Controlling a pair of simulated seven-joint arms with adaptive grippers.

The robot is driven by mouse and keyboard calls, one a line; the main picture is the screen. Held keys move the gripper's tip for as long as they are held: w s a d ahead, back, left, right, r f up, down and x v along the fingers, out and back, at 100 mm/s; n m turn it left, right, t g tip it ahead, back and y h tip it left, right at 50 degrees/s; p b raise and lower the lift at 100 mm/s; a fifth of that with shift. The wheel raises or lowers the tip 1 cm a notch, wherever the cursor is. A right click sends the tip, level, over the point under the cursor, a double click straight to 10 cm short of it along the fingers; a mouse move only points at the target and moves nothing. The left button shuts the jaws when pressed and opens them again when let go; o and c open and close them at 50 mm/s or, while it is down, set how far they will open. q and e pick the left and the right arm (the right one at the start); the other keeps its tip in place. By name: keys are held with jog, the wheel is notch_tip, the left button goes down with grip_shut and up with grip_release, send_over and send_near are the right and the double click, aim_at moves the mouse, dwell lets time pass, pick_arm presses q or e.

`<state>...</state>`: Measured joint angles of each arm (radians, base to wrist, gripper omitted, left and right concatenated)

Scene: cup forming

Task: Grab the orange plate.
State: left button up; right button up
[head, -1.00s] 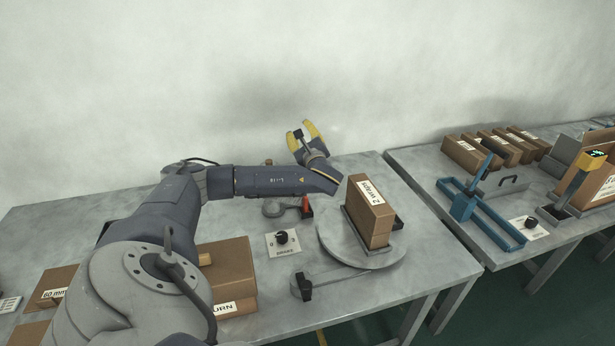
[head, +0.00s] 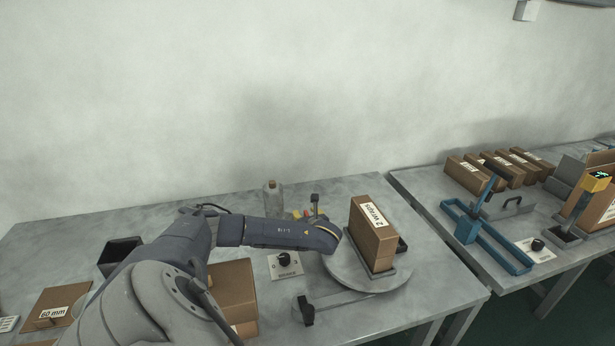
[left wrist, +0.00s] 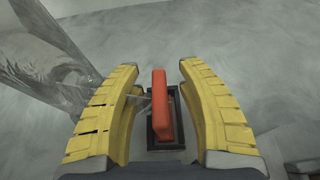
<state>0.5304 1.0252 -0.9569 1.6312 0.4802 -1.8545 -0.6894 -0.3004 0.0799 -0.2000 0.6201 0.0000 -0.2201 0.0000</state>
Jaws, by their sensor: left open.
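An orange plate (left wrist: 162,106) stands on edge in a small dark holder (left wrist: 178,128) in the left wrist view. My left gripper (left wrist: 160,112) is open, with one yellow finger on each side of the plate. My right gripper is not in view.
A round turntable (head: 345,282) bears a "2 wraps" box (head: 372,236) to the right. A dial card (head: 286,266) lies in front. The table behind is mostly clear.

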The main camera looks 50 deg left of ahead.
pick_arm(q)
jog(key=shift+w+a+f, duration=0.1)
jog(key=shift+w+a, duration=0.1)
jog(key=shift+a, duration=0.2)
jog(key=shift+c, duration=0.4)
grip_shut()
